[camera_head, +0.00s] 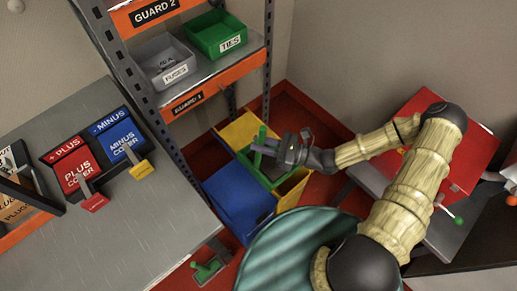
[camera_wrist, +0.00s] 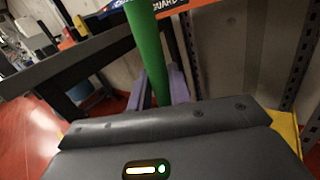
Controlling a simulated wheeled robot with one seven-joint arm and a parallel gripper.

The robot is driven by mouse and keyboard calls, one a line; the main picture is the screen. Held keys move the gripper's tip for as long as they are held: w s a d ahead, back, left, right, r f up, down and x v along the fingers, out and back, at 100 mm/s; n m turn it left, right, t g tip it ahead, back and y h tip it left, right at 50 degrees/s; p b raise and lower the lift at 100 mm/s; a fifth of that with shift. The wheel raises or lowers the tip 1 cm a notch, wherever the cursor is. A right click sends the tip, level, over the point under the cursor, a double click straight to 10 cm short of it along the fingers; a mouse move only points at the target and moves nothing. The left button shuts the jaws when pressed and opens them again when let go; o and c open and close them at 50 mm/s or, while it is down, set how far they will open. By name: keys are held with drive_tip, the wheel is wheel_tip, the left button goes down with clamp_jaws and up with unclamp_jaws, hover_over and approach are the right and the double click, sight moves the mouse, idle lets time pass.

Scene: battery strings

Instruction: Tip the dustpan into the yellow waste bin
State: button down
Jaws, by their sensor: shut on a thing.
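My gripper (camera_head: 264,148) is shut on the upright green handle of the dustpan (camera_head: 262,134). In the wrist view the green handle (camera_wrist: 147,45) stands between the fingers (camera_wrist: 158,88). The green pan lies below my gripper and over the yellow waste bin (camera_head: 240,131), partly hidden by the gripper. Yellow bin parts show behind and to the right of it. I cannot tell how far the pan is tilted or what is on it. A strip of yellow also shows at the lower right of the wrist view (camera_wrist: 286,127).
A blue bin (camera_head: 235,205) stands directly left of the yellow one. A shelf rack with a grey fuses box (camera_head: 167,62) and a green ties box (camera_head: 215,35) rises behind left. A grey bench (camera_head: 130,215) holds red and blue boxes. A small green-handled item (camera_head: 207,269) lies low in front.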

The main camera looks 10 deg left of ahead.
drive_tip(key=w+d+f+m+t+y+b, duration=0.2)
drive_tip(key=w+d+m+t+b, duration=0.3)
drive_tip(key=w+d+m+b, duration=0.3)
drive_tip(key=shift+w+d+m+y, duration=0.8)
drive_tip(key=shift+w+d+m, duration=0.9)
drive_tip(key=shift+w, duration=1.6)
drive_tip(key=shift+d, duration=0.1)
idle(0.3)
drive_tip(key=w+d+f+m+t+h, duration=0.2)
drive_tip(key=d+m+t+h, duration=0.9)
drive_tip(key=t+h, duration=0.4)
drive_tip(key=shift+f+t+h, duration=0.3)
drive_tip(key=shift+f+t, duration=0.05)
drive_tip(key=shift+t, duration=0.15)
drive_tip(key=shift+w, duration=0.15)
